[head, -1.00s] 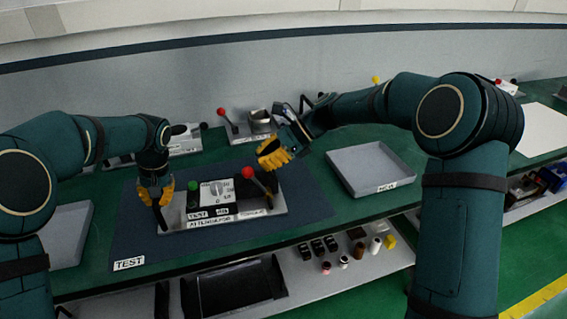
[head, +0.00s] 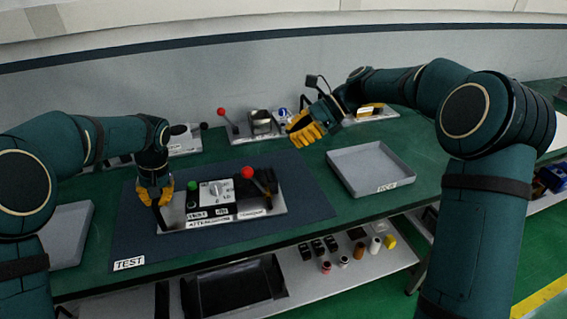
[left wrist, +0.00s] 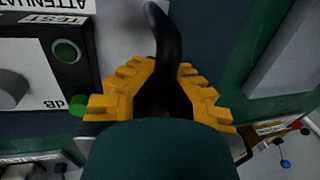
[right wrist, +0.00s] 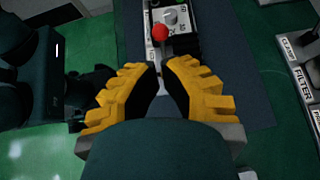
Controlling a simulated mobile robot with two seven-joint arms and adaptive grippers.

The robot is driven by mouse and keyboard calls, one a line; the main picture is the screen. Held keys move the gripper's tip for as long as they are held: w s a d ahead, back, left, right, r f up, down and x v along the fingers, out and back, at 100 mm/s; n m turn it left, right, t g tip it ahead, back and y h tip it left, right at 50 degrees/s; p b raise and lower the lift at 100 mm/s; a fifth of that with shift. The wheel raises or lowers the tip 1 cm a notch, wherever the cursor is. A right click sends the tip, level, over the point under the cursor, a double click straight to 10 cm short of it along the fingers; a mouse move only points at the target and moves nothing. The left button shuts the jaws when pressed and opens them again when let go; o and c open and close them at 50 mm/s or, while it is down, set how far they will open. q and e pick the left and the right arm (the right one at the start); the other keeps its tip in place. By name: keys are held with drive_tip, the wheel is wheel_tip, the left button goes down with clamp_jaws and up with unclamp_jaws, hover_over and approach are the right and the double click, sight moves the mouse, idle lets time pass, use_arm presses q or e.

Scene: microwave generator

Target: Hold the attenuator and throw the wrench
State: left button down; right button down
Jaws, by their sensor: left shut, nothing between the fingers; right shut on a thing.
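The attenuator unit (head: 213,213) lies on the dark TEST mat, with a dial, a green button (head: 193,185) and a lever with a red knob (head: 247,172) at its right end. A black upright handle stands at its left end; it also shows in the left wrist view (left wrist: 162,35). My left gripper (head: 156,199) is at this handle, fingers shut; I cannot tell whether they touch it. My right gripper (head: 300,137) is in the air behind and right of the red knob, apart from it. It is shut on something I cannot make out. I cannot identify a wrench.
A grey tray (head: 345,172) stands on the right of the bench and another grey tray (head: 68,222) on the left. Units with levers (head: 228,122) line the back. Several small parts (head: 343,262) and a black tray (head: 240,289) sit on the lower shelf.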

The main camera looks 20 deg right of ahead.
drive_tip(key=v, duration=0.3)
drive_tip(key=shift+d+r, duration=0.2)
drive_tip(key=shift+d, duration=0.05)
use_arm(q)
drive_tip(key=c, duration=1.1)
unclamp_jaws()
drive_tip(key=shift+o, duration=0.2)
drive_tip(key=shift+r, duration=0.15)
